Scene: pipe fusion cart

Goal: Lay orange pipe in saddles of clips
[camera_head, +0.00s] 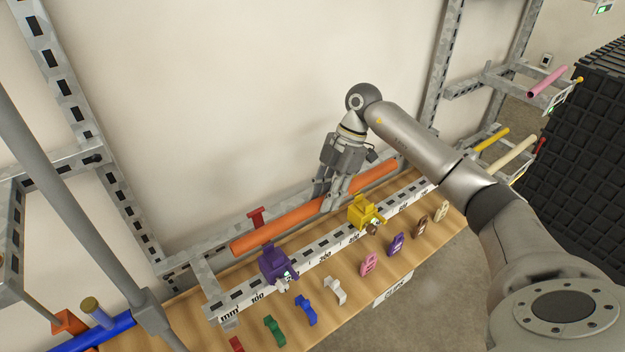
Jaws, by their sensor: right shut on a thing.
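The orange pipe (285,227) is long and slants from lower left to upper right in the head view. My right gripper (326,201) points down and is shut around the pipe a little right of its middle. A purple clip (273,264) and a yellow clip (361,212) stand on the white measuring rail (316,256). The pipe shows just behind both clips, along the wall side, and not in their saddles. Its exact height over the rail is hard to tell. My left gripper is out of view.
Several small coloured clips, among them green (274,331), blue (306,310) and pink (368,264), line the wooden bench (340,313) in front of the rail. A red piece (257,217) sits behind the pipe. Metal uprights (70,100) stand at the left, and a black crate stack (580,140) at the right.

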